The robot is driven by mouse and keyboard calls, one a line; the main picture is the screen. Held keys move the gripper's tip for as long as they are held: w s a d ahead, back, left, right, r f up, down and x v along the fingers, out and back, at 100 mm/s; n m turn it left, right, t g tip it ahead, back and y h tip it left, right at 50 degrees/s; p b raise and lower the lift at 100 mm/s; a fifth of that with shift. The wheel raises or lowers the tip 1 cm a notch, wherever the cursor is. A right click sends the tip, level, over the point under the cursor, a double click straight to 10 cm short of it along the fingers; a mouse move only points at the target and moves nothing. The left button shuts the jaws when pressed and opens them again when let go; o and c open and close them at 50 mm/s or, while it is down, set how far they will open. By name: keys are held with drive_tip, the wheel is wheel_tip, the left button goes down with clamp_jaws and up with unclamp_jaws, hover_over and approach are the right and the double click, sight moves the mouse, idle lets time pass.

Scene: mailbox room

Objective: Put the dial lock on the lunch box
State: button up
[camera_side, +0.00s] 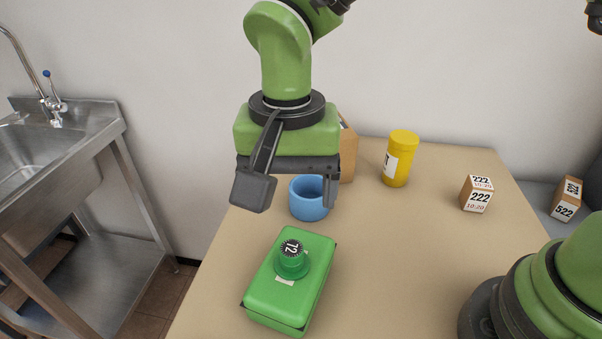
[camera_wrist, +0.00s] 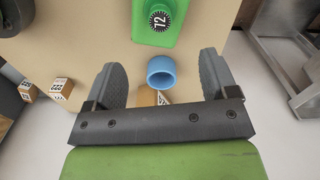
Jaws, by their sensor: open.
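The green lunch box (camera_side: 268,301) lies on the tabletop in the front middle of the side view; its end shows at the top of the wrist view (camera_wrist: 142,30). The dial lock (camera_side: 291,261), a green round body with a black numbered dial, sits upright on top of the lunch box. Its dial also shows in the wrist view (camera_wrist: 159,20). I cannot tell whether it is fastened. My gripper (camera_side: 298,202) is open and empty, above and behind the lunch box, with the fingers pointing down. Both fingers show apart in the wrist view (camera_wrist: 161,70).
A blue cup (camera_side: 308,203) stands behind the lunch box, below my gripper. A cardboard box (camera_side: 348,152) is partly hidden behind my gripper. A yellow bottle (camera_side: 401,158) and a numbered block (camera_side: 475,194) stand to the right; another block (camera_side: 566,199) is farther right. A sink (camera_side: 50,150) stands left.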

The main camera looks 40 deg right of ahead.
drive_tip(key=d+r+t+y, duration=0.1)
drive_tip(key=d+r, duration=0.5)
drive_tip(key=r, duration=0.1)
drive_tip(key=s+d+r+n+t+y, duration=0.1)
drive_tip(key=s+d+r+n+t, duration=0.2)
drive_tip(key=s+d, duration=0.8)
wheel_tip(320, 180, up, 3)
drive_tip(key=s+t, duration=0.2)
drive_tip(key=t, duration=0.1)
drive_tip(key=shift+d, duration=0.2)
